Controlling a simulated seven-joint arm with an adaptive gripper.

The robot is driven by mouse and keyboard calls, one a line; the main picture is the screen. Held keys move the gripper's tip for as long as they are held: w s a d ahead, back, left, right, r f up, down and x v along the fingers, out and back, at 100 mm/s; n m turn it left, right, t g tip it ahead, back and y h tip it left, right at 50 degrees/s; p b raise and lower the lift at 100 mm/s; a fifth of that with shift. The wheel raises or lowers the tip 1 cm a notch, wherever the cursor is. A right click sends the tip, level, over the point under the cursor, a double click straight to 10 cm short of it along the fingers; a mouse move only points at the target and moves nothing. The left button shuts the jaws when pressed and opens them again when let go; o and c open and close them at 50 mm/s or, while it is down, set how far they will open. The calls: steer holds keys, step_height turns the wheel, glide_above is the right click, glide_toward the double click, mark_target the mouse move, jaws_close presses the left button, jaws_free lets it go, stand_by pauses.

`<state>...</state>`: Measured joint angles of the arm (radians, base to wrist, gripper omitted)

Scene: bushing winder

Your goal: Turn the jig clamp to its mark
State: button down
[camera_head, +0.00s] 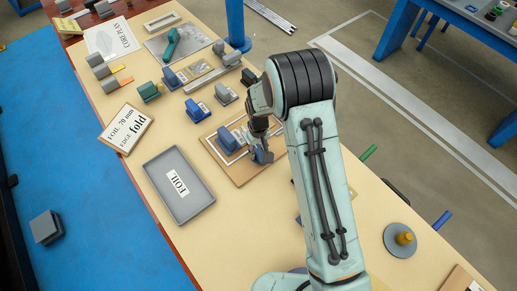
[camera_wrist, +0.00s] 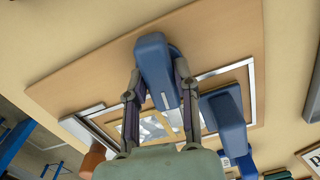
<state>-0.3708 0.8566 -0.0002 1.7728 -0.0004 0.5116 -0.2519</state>
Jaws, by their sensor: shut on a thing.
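The wooden jig board (camera_head: 238,178) lies on the bench under my gripper and fills much of the wrist view (camera_wrist: 80,85). My gripper (camera_head: 262,150) points down at its right part. In the wrist view my gripper (camera_wrist: 157,74) is shut on a blue jig clamp (camera_wrist: 152,52), one finger on each side. The held clamp shows a pale strip on its face. A second blue clamp (camera_wrist: 228,118) stands apart to its right; in the head view this second clamp (camera_head: 230,139) is left of my gripper. I cannot make out the clamp's mark.
A grey FOIL tray (camera_head: 160,163) and a sign reading "FOIL 70 mm EDGE fold" (camera_head: 126,128) lie left of the board. Several blue and grey blocks, one a blue block (camera_head: 196,110), stand behind it.

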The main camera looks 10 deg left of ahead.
steer(key=m, duration=0.4)
steer(key=shift+m, duration=0.3)
steer(key=m, duration=0.3)
steer(key=shift+m, duration=0.3)
steer(key=m, duration=0.3)
steer(key=shift+f+m, duration=0.1)
steer(key=shift+m, duration=0.2)
steer(key=m, duration=0.4)
steer(key=shift+m, duration=0.3)
steer(key=c, duration=0.8)
jaws_free()
steer(key=shift+c, duration=0.2)
